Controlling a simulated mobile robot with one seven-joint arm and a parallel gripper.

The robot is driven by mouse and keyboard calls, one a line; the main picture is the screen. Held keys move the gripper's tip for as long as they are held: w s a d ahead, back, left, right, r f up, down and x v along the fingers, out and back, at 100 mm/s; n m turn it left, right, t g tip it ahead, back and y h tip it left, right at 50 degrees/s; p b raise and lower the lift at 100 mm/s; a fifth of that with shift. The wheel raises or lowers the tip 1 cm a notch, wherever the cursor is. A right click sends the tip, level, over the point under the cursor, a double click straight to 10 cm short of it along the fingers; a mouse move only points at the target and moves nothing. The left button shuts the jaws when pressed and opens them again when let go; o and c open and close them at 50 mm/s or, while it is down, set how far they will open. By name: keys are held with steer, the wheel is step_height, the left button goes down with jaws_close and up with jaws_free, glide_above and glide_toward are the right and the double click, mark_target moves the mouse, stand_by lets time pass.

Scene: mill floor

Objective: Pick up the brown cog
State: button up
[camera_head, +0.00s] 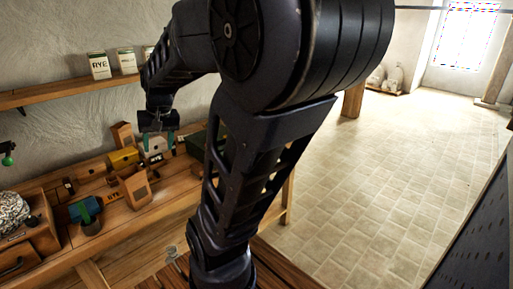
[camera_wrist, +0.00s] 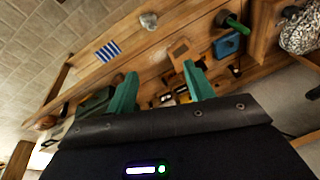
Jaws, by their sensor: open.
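I cannot make out a brown cog for certain in either view. A small rounded brown thing (camera_wrist: 48,122) lies at the left end of the bench in the wrist view, too small to identify. My gripper (camera_head: 158,143) hangs over the back of the wooden bench (camera_head: 60,262), near a yellow box and a pale box. In the wrist view my gripper (camera_wrist: 160,75) shows two green fingers spread apart, with nothing between them. My arm hides part of the bench in the head view.
A tan box (camera_head: 137,190), a yellow box (camera_head: 123,159) and a blue thing (camera_head: 82,210) crowd the bench. A shelf (camera_head: 60,92) with tins runs along the wall. A striped cloth (camera_wrist: 97,52) lies on the bench. Tiled floor (camera_head: 370,200) is open at right.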

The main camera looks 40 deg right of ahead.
steer(key=w+d+f+m+t+y, duration=0.1)
steer(key=w+d+f+m+y, duration=0.2)
steer(key=w+d+f+m, duration=0.45)
steer(key=w+d+f+m+t+y, duration=0.2)
steer(key=w+d+m, duration=0.15)
steer(key=d, duration=0.65)
steer(key=w+d+f+m+t+y, duration=0.1)
steer(key=w+d+f+m+y, duration=0.2)
steer(key=w+d+f+m, duration=0.45)
steer(key=s+d+f+m+t+h, duration=0.3)
steer(key=s+d+f+m+t, duration=0.15)
steer(key=d, duration=0.65)
steer(key=s+d+f+m+t+h, duration=0.3)
steer(key=s+d+f+m, duration=0.15)
steer(key=d, duration=0.65)
steer(key=s+d+f+m+t+h, duration=0.3)
steer(key=s+d+f+m+t, duration=0.15)
steer(key=d, duration=0.65)
steer(key=shift+g, duration=0.5)
steer(key=shift+w+r, duration=0.1)
steer(key=shift+w, duration=5.45)
steer(key=c, duration=1)
